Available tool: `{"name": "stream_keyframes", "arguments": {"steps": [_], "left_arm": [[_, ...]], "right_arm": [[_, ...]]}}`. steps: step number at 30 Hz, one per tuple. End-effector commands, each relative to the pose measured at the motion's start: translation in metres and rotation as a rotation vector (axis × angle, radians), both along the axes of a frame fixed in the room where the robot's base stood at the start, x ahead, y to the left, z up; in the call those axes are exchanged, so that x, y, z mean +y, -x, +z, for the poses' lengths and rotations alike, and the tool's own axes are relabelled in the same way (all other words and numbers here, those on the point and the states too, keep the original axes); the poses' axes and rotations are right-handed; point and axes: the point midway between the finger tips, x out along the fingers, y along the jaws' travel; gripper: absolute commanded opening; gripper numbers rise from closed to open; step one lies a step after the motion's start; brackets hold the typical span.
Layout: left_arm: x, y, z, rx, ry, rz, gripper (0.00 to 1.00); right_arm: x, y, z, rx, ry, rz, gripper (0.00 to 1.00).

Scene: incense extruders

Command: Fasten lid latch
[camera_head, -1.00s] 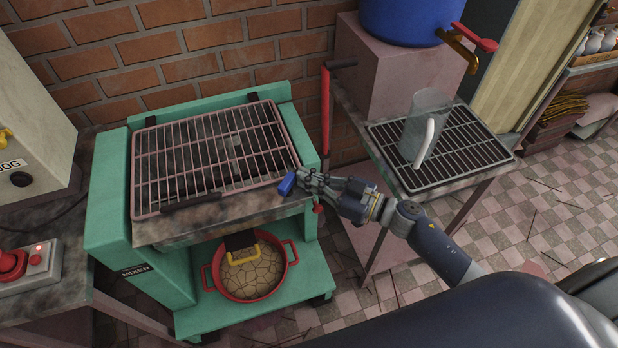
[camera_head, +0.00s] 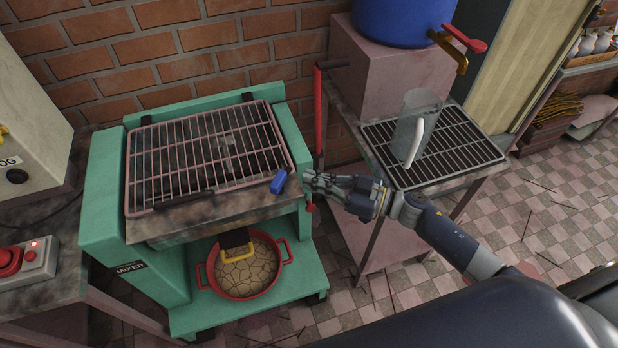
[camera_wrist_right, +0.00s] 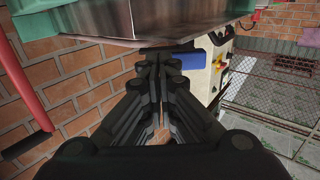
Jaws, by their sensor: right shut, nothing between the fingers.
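The green mixer (camera_head: 108,205) has a wire grid lid (camera_head: 205,150) lying flat over its top. A small blue latch (camera_head: 279,182) sits at the lid's front right corner. It also shows as a blue bar in the right wrist view (camera_wrist_right: 187,60), just past the fingertips. My right gripper (camera_head: 306,183) is shut and empty, to the right of the latch with a small gap between them in the head view. In the right wrist view its fingers (camera_wrist_right: 160,62) are together below the mixer's metal edge. My left gripper is not in view.
A red pan (camera_head: 246,268) stands on the mixer's lower shelf. A red lever (camera_head: 318,115) rises behind my right gripper. A clear jug (camera_head: 414,130) stands on a drain grate (camera_head: 463,150) at right. A control box with a red button (camera_head: 25,262) is at left.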

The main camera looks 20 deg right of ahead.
Motion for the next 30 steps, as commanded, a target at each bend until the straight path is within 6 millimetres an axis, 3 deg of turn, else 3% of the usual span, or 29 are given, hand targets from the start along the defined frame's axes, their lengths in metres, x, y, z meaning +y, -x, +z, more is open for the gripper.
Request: {"name": "stream_keyframes", "arguments": {"steps": [7, 12, 18, 30], "left_arm": [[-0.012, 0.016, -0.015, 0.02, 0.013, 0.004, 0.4], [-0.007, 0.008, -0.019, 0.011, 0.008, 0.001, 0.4], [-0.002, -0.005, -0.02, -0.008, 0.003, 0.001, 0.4], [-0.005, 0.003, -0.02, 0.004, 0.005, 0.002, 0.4]], "right_arm": [[-0.047, 0.039, -0.004, 0.004, 0.003, 0.002, 0.0], [-0.067, 0.055, -0.002, 0.002, 0.002, 0.002, 0.0], [-0.076, 0.062, 0.0, 0.0, 0.001, 0.001, 0.0], [-0.077, 0.063, 0.0, -0.001, 0.001, 0.001, 0.0]]}}
